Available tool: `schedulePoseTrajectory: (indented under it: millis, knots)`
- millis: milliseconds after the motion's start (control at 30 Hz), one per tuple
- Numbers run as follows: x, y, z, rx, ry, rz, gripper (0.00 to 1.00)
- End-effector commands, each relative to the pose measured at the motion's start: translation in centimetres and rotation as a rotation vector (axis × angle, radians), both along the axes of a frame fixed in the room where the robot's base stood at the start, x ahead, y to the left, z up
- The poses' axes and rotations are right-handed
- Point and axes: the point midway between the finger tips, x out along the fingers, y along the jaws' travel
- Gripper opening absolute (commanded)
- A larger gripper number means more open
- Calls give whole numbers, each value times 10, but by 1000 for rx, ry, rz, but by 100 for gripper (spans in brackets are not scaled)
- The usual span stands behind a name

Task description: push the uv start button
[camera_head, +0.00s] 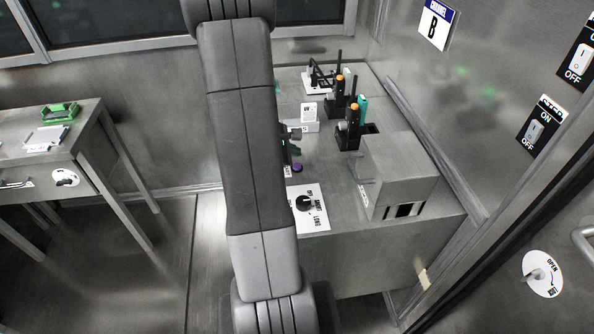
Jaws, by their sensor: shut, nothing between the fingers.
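No label reading UV start can be made out. A small purple round piece (297,168) shows on the grey bench, just right of my arm; I cannot tell whether it is the button. A white dial plate (311,218) with a black knob lies nearer, at the bench's front left, partly covered by my arm. Its lettering is too small to read surely. My arm runs down the middle of the head view and hides the bench's left side. My gripper's fingers cannot be made out.
A grey box (400,172) stands at the bench's right. Black holders with orange-topped tools (354,115) stand behind it. ON/OFF switches (535,131) are on the right wall, above a round OPEN plate (541,273). A table (85,150) stands left, with open floor between.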

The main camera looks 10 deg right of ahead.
Motion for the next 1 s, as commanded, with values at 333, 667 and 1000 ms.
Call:
schedulePoseTrajectory:
  millis: [333,667,1000]
  knots:
    - [0,0,-25,0,-2,0,0]
    - [0,0,-23,0,-1,0,0]
    - [0,0,-23,1,-2,-1,0]
